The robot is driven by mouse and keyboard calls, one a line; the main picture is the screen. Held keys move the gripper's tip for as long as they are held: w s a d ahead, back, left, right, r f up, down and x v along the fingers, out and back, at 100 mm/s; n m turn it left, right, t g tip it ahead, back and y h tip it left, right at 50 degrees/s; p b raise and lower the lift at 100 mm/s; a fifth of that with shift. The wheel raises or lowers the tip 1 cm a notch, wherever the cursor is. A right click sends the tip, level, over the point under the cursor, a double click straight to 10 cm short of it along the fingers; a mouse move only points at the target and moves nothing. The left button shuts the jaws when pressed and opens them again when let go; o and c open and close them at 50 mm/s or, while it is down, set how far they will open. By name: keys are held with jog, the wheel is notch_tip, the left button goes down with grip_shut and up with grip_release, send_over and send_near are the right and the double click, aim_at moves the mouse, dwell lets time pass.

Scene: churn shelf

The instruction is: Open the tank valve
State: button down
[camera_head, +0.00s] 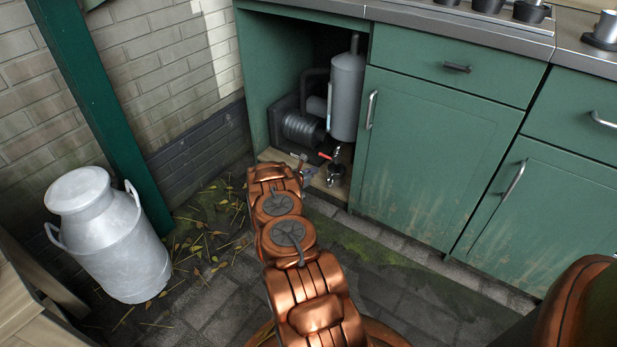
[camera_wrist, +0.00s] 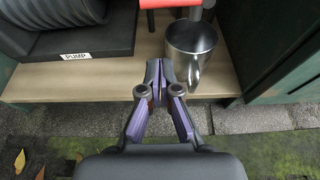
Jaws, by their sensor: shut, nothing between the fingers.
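The grey tank (camera_head: 347,97) stands upright in the open green cabinet bay. A valve with a red lever (camera_head: 325,156) sits low beneath the tank; the red lever (camera_wrist: 170,3) also shows at the top edge of the wrist view. A shiny metal mug (camera_wrist: 192,54) stands on the shelf below the valve. My gripper (camera_wrist: 160,64) is shut and empty, its purple-padded fingertips together just left of the mug and in front of the red lever. In the head view my arm reaches to the cabinet opening and the fingertips are hard to make out.
The ribbed pump (camera_head: 304,128) on a dark base labelled PUMP (camera_wrist: 75,57) is left of the tank. The wooden shelf (camera_wrist: 85,83) has bare room at its front. A green cabinet door (camera_head: 435,155) is to the right. A milk churn (camera_head: 108,235) stands at left.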

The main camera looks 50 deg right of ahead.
jog(key=d+r+b, duration=0.1)
jog(key=d, duration=0.1)
jog(key=d+r+b, duration=0.1)
jog(key=shift+w+d+r, duration=0.1)
jog(key=shift+d+r, duration=0.25)
jog(key=shift+r, duration=0.05)
